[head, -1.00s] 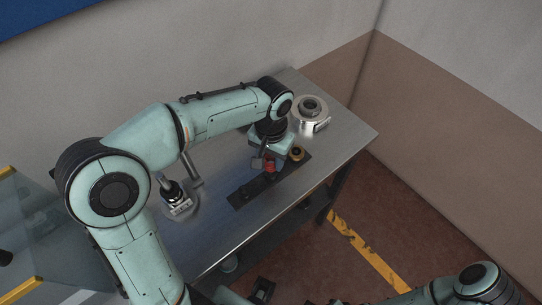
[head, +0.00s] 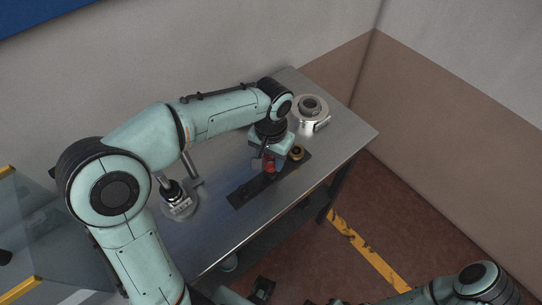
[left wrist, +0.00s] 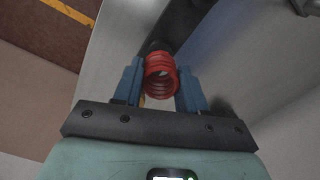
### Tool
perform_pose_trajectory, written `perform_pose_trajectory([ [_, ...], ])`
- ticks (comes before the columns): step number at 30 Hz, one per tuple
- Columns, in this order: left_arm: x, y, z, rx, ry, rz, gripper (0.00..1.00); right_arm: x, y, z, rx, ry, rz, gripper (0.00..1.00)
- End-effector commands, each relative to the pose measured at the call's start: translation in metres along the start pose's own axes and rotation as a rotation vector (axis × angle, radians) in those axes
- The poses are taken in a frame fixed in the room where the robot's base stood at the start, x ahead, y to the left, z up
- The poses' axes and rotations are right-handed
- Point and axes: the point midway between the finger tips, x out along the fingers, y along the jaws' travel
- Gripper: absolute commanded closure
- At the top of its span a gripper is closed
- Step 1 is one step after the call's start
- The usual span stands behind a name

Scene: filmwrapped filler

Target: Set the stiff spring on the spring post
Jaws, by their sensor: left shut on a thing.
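The red coil spring (head: 270,167) is between the blue fingers of my left gripper (head: 264,163). In the left wrist view the spring (left wrist: 160,75) sits between both blue fingertips of the gripper (left wrist: 159,86), which is shut on it. The spring is over or close to a black strip plate (head: 243,196) on the metal table. In the left wrist view a dark round part shows just beyond the spring's far end; I cannot tell if it is the spring post or if they touch. No right fingertips can be made out.
A silver base with a dark upright part (head: 178,201) stands at left. The table (head: 340,135) is bare at the right.

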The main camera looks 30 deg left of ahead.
Motion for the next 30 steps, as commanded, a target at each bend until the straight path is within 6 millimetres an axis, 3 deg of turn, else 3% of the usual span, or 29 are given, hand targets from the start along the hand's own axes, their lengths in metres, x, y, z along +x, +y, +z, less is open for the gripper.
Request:
perform_pose_trajectory([
  [26, 0.023, 0.0, 0.0, 0.0, -0.001, 0.0, 0.89, 0.016, 0.006, 0.002, 0.002, -0.006, 0.002, 1.0],
  [27, 0.023, 0.0, 0.0, 0.0, -0.001, 0.0, 0.56, 0.016, 0.007, 0.002, 0.002, -0.006, 0.002, 1.0],
  [30, 0.023, 0.0, 0.0, 0.0, -0.001, 0.0, 0.29, 0.015, 0.006, 0.002, 0.002, -0.006, 0.002, 1.0],
])
